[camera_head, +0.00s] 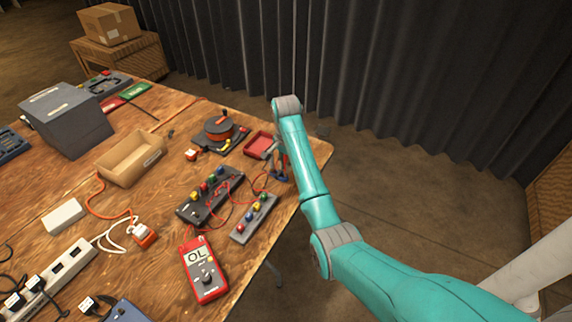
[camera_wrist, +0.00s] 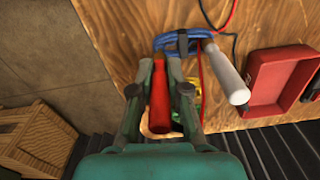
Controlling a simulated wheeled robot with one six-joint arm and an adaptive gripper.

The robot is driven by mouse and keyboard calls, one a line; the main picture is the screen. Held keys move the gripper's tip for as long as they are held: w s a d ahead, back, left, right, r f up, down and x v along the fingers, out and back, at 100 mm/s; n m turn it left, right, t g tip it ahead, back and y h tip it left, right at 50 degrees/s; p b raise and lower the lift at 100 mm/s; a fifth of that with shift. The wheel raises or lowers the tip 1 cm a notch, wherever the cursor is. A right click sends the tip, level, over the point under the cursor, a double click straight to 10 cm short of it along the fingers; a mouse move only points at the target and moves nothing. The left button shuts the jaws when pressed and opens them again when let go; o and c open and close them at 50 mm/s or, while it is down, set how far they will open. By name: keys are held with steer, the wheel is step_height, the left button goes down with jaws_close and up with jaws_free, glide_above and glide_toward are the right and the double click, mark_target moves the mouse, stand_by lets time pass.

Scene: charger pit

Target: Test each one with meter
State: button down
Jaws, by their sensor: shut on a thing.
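The red meter (camera_head: 205,268) lies at the near table edge in the head view, and its screen reads OL. A dark block (camera_head: 210,195) with coloured terminals lies behind it. A smaller grey block (camera_head: 254,218) with coloured posts is beside that. Red leads run among them towards my gripper (camera_head: 278,168) at the table's right edge. In the wrist view my gripper (camera_wrist: 160,75) is shut on a red handle (camera_wrist: 159,100), which looks like a probe. A blue coil (camera_wrist: 183,40) and a pale cylinder (camera_wrist: 227,75) lie just past it. The held handle's tip is hidden.
A red tray (camera_head: 260,144) stands near my gripper, with a cable reel (camera_head: 220,132) to its left. An open cardboard box (camera_head: 131,158), a grey box (camera_head: 65,122) and a white power strip (camera_head: 58,278) are further left. Floor and dark curtain lie beyond the table's right edge.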

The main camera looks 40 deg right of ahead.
steer(key=shift+f, duration=0.9)
stand_by(1.2)
steer(key=c, duration=0.7)
jaws_free()
steer(key=shift+c, duration=0.2)
